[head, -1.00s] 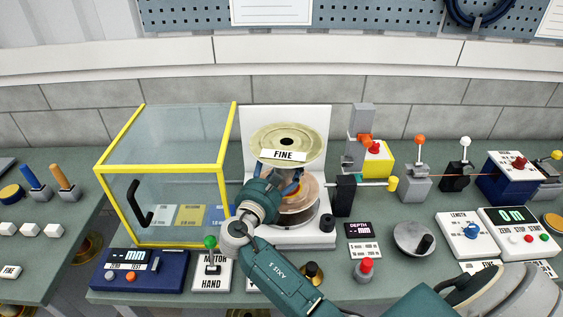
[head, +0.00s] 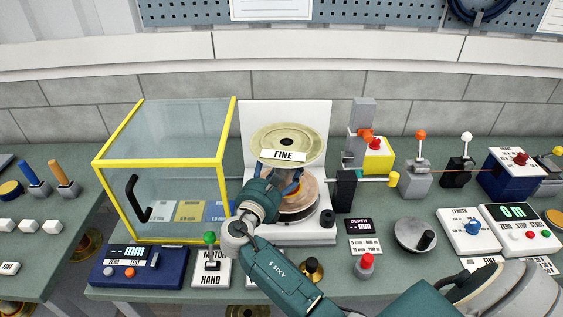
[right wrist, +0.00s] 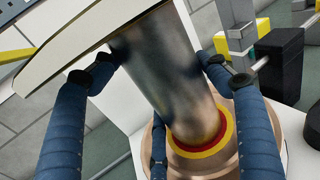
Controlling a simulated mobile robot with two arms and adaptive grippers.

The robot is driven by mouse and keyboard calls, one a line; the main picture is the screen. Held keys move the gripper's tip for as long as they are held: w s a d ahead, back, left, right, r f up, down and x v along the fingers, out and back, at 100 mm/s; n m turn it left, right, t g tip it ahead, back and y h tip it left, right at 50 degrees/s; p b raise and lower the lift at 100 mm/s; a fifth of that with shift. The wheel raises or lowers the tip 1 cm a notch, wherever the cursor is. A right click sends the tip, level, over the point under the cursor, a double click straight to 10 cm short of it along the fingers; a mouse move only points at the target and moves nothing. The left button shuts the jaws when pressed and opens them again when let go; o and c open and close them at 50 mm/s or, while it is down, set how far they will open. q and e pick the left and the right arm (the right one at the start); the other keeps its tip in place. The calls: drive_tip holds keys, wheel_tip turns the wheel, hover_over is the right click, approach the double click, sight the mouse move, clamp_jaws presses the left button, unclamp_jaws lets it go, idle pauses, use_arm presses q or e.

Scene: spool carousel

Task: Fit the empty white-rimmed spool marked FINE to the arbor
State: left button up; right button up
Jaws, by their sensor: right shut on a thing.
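The spool marked FINE (head: 262,140) has a pale, wide upper flange with a dark hole in its middle and a white label on its front. It stands roughly level in front of the white back panel, above a copper-coloured disc (head: 308,194). My right gripper (head: 286,186) is shut on the spool below this flange. In the right wrist view its blue fingers (right wrist: 160,72) are around the grey metallic barrel (right wrist: 165,75). A red and yellow ring (right wrist: 205,145) shows at the barrel's lower end. The arbor is hidden, so seating cannot be told. My left gripper is not in view.
A yellow-framed clear box (head: 165,160) stands close on the left. A black block with a rod (head: 346,190) is close on the right. A green-knobbed lever (head: 210,239), a depth display (head: 358,227) and a red button (head: 367,261) stand in front, near my forearm.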

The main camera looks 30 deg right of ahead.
drive_tip(key=shift+f+b, duration=0.85)
drive_tip(key=shift+f, duration=0.5)
drive_tip(key=shift+p, duration=0.35)
drive_tip(key=o, duration=2)
drive_tip(key=shift+f, duration=0.2)
wheel_tip(320, 180, up, 4)
drive_tip(key=p, duration=0.3)
drive_tip(key=shift+f, duration=0.25)
